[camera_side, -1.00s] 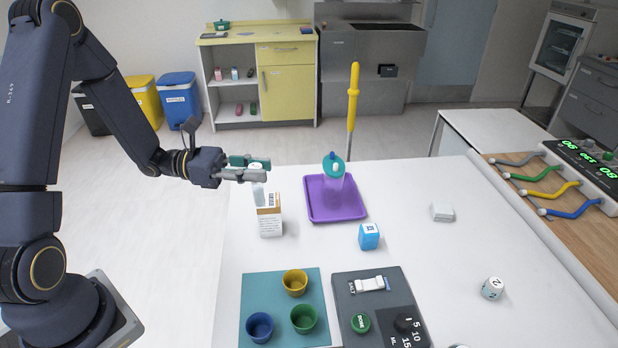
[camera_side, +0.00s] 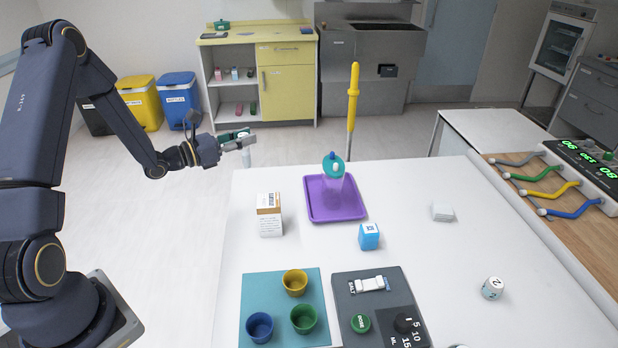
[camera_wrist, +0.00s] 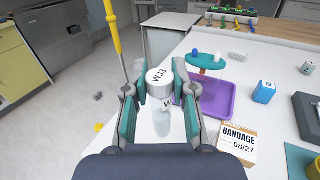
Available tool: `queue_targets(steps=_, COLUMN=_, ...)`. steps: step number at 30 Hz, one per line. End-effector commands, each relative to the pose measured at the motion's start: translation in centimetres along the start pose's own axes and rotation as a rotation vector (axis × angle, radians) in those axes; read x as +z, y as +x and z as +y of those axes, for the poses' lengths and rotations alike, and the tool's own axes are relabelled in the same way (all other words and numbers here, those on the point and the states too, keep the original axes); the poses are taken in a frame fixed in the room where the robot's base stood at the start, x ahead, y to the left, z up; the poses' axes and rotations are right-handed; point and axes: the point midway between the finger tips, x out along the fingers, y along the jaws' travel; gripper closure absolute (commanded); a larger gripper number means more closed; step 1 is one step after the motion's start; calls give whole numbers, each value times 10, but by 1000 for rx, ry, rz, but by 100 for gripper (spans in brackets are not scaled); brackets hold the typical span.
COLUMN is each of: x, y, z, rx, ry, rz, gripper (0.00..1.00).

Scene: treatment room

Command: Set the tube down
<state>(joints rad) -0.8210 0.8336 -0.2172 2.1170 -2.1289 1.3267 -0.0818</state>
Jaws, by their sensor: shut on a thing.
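My gripper (camera_side: 238,138) is shut on a tube (camera_side: 246,157) and holds it upright in the air, off the far left corner of the table. In the wrist view the tube (camera_wrist: 162,112) stands between the teal fingers of my gripper (camera_wrist: 158,98). It has a white cap marked "WJ3" and a pale, see-through body. Its lower end is partly hidden. A purple tray (camera_side: 321,212) lies to the right on the table, with a teal-topped stand (camera_side: 333,166) on it bearing a blue and a white knob.
A bandage box (camera_side: 269,215) stands near the table's left edge. A blue box (camera_side: 369,237), a white block (camera_side: 442,211), a teal mat (camera_side: 256,288) with cups and a grey panel (camera_side: 355,300) are on the table. A yellow pole (camera_side: 353,95) rises behind. White tabletop lies bare between them.

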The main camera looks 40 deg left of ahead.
Motion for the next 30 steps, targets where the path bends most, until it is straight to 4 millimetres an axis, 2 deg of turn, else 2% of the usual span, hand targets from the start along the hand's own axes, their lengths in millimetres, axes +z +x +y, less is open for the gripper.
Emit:
queue_targets(steps=5, x=-18, y=31, z=17, rx=-2, ry=0, rz=-1, gripper=99)
queue_targets(steps=11, x=-42, y=78, z=44, rx=-3, ry=2, rz=-1, gripper=99)
queue_targets(steps=15, x=-73, y=97, z=56, rx=-2, ry=0, rz=1, gripper=99)
queue_targets(steps=18, x=-86, y=107, z=62, rx=-2, ry=0, rz=1, gripper=99)
queue_targets(steps=25, x=-103, y=119, z=69, rx=-2, ry=0, rz=1, gripper=99)
queue_targets(steps=30, x=-127, y=117, z=69, rx=-1, ry=-1, rz=0, gripper=99)
